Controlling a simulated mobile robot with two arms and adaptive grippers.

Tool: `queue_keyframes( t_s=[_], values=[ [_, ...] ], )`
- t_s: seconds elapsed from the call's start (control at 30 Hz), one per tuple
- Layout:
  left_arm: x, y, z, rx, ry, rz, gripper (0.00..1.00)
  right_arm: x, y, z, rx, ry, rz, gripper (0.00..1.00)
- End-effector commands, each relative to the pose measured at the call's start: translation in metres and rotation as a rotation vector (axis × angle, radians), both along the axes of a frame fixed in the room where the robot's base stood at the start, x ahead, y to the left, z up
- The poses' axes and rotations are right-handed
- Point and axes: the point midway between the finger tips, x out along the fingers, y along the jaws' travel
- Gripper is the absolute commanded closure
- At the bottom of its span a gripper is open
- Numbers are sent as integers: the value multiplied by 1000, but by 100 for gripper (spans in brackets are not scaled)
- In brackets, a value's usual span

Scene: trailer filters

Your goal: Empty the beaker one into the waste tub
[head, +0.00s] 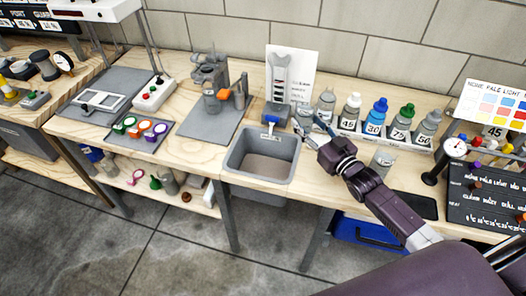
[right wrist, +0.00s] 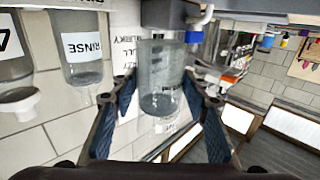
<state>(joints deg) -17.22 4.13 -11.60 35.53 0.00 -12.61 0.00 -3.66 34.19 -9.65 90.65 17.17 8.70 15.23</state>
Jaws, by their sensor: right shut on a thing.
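A clear beaker with greyish contents (head: 304,117) is between the fingers of my right gripper (head: 309,130), above the bench behind the tub's right rear corner. In the right wrist view the beaker (right wrist: 160,75) fills the space between the two blue-padded fingers (right wrist: 160,112), with cloudy grey liquid inside. It looks roughly upright in the head view. The grey open tub (head: 236,163), which looks like the waste tub, is set into the bench front, left of and below my gripper. Its inside looks brownish grey. My left gripper is out of view.
Several labelled bottles (head: 375,117) stand in a rack right of my gripper. Another clear beaker (head: 384,158) stands beside my right forearm. A grey test stand (head: 210,78) is left of the tub. A dial gauge (head: 454,148) stands at the right.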

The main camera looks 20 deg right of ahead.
Motion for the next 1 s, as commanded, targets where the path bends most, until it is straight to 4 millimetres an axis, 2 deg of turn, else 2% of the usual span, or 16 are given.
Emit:
queue_keyframes(
  t_s=[0.43, 0.77, 1.0],
  values=[
    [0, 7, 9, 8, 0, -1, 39, 0, 6, 10, -179, -9, -1, 92],
    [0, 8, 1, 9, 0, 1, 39, 0, 13, 1, -344, -15, -1, 92],
    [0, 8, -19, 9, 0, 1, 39, 0, 19, -20, -464, -18, -1, 92]
  ],
)
